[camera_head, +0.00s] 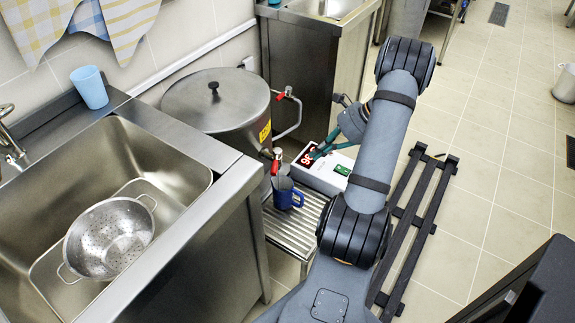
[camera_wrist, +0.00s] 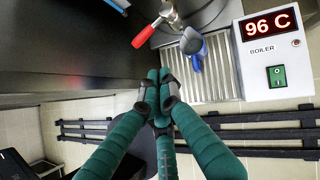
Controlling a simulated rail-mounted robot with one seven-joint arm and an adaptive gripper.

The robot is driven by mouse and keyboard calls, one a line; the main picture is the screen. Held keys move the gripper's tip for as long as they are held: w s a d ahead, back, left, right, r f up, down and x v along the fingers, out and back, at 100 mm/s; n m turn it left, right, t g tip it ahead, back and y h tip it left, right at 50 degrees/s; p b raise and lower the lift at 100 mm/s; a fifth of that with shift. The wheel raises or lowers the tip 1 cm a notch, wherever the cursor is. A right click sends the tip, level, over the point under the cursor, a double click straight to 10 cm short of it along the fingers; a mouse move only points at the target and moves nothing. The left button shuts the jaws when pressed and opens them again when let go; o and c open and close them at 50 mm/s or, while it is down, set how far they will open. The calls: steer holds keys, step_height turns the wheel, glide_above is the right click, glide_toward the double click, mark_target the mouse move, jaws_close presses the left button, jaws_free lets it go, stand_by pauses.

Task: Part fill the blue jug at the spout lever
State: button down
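The blue jug (camera_head: 284,196) stands upright on a slatted metal stand, at or just below the boiler's front spout. In the wrist view the jug (camera_wrist: 196,62) shows beside the metal spout. The red spout lever (camera_head: 276,164) is at the boiler's front; in the wrist view the lever (camera_wrist: 145,37) points down and left from the spout. My gripper (camera_head: 314,154) is to the right of the spout, above the boiler's control box. In the wrist view my gripper's (camera_wrist: 160,77) teal fingers come together at their tips with nothing between them. The water level inside the jug cannot be seen.
The control box (camera_wrist: 270,57) reads 96 C. A sink (camera_head: 165,165) with a colander (camera_head: 108,240) is left. A dark slatted rack (camera_head: 410,225) lies right.

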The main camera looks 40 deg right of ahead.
mark_target(276, 163)
steer(key=w+a+r+b+x, duration=0.1)
steer(key=x, duration=0.9)
steer(key=shift+w+a, duration=0.3)
steer(key=shift+b, duration=0.4)
steer(key=shift+w+a+m, duration=0.1)
steer(key=shift+a+m, duration=0.2)
steer(key=shift+m, duration=0.1)
